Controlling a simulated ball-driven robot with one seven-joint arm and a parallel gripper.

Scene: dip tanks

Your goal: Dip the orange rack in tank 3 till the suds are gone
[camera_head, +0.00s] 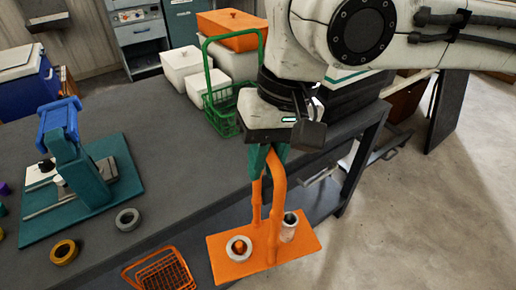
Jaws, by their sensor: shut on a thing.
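My gripper (268,158) is shut with its teal fingers on the top of the orange rack's tall looped handle. The orange rack (226,268) hangs below it, a flat orange plate carrying a pale ring (239,248) around an orange peg and a small grey-white cylinder (289,228). In the picture the plate shows past the dark table's near edge; its exact height is unclear. No suds can be made out on it. No tank marked 3 can be made out, and no liquid shows.
The dark table (165,190) carries white lidded boxes (188,72), an orange-lidded box (228,30), a green wire basket (218,100), a teal-and-blue device (75,165) and loose rings (128,219). An orange wire basket (160,272) is at the bottom. Open floor lies right.

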